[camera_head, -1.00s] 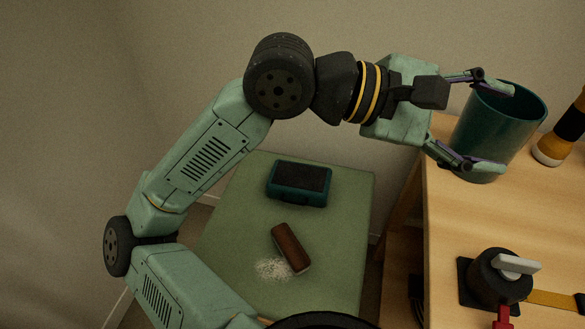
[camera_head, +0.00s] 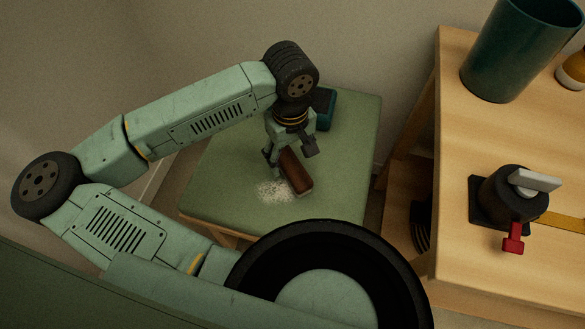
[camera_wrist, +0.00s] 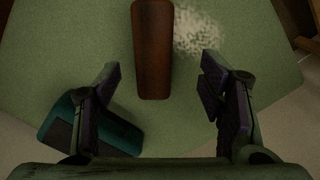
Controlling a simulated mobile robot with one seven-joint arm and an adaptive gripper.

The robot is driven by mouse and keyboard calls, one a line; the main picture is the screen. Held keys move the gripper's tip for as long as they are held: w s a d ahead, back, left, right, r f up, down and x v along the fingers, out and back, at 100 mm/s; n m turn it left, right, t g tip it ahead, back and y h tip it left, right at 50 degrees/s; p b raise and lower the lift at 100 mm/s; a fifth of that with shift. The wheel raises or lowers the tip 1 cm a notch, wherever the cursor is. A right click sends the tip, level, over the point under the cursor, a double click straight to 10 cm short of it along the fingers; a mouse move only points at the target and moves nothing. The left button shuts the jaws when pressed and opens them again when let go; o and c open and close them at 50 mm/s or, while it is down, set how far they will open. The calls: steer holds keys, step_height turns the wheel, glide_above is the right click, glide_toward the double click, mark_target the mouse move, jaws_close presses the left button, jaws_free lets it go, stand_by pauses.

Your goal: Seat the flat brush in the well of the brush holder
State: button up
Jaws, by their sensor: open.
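The flat brush (camera_head: 297,174) is a brown block lying on the green-topped stool. It also shows in the wrist view (camera_wrist: 153,50), upright in the picture and ahead of the space between the fingers. My gripper (camera_head: 286,158) points down just above the brush, open and empty. Its two spread fingers show in the wrist view (camera_wrist: 160,88). A teal box with a dark top, which looks like the brush holder (camera_head: 325,108), lies behind my wrist, mostly hidden. In the wrist view the holder (camera_wrist: 122,134) sits at lower left, partly behind the left finger.
A pale powdery patch (camera_head: 272,190) lies beside the brush on the green top (camera_head: 345,150). To the right, a wooden table (camera_head: 455,150) carries a dark green pot (camera_head: 510,60), a black device with a grey handle (camera_head: 508,195) and a bottle (camera_head: 573,72).

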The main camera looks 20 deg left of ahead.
mark_target(294, 168)
steer(key=shift+w+d+f+p, duration=0.1)
steer(key=shift+d+f+p, duration=0.1)
steer(key=shift+f, duration=0.75)
steer(key=shift+w+d+f+p, duration=0.1)
steer(key=shift+f+p, duration=0.05)
steer(key=shift+f, duration=0.75)
steer(key=shift+d+f+p, duration=0.1)
steer(key=shift+f+p, duration=0.1)
steer(key=shift+f, duration=0.75)
steer(key=c, duration=1.4)
steer(key=shift+r, duration=0.15)
